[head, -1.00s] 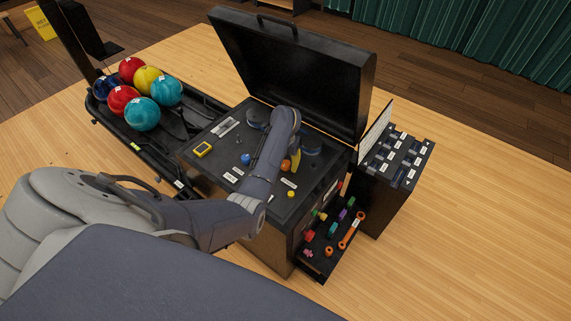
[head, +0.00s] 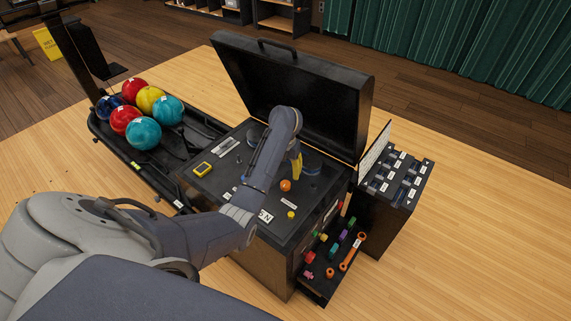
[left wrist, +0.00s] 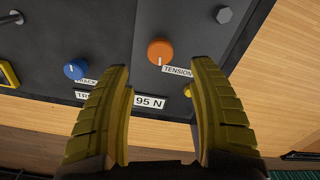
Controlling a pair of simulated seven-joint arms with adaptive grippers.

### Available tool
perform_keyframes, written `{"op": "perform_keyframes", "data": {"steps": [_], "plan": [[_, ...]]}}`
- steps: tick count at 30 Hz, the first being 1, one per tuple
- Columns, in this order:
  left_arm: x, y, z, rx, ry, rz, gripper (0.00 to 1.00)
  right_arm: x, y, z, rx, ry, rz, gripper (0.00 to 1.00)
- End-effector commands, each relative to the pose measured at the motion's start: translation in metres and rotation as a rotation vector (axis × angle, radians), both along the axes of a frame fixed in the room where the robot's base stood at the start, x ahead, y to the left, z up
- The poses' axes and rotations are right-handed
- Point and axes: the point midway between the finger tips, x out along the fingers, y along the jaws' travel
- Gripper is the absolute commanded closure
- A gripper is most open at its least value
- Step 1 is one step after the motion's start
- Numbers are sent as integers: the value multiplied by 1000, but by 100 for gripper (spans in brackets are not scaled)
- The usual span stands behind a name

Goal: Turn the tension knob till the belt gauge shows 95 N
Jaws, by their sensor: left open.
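The orange tension knob (head: 285,185) sits on the dark top panel of the machine. In the left wrist view the knob (left wrist: 160,52) has a white mark at its lower edge, beside a TENSION label (left wrist: 177,71). A white readout (left wrist: 149,102) below it reads 95 N; the head view shows it (head: 265,216) partly hidden by my arm. My left gripper (head: 297,166) has yellow fingers, also in the left wrist view (left wrist: 160,75). It is open and empty, apart from the knob, which lies beyond the fingertips. My right gripper is not in view.
A blue knob (left wrist: 75,69) is left of the orange one. A small yellow knob (head: 291,215) is nearby. The raised black lid (head: 300,85) stands behind. Bowling balls (head: 144,132) lie left.

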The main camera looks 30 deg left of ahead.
Motion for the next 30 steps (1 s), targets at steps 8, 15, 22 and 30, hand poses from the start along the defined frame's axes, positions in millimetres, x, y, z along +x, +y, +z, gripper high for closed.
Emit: {"op": "perform_keyframes", "data": {"steps": [8, 15, 22, 30], "plan": [[0, 1, 28, 2, 0, 0, 41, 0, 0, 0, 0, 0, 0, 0], [0, 0, 37, 0, 0, 0, 41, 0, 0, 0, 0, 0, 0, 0], [0, 0, 38, 0, 0, -1, 41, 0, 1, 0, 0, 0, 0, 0], [0, 0, 38, 2, 0, -1, 41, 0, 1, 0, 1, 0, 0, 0]]}}
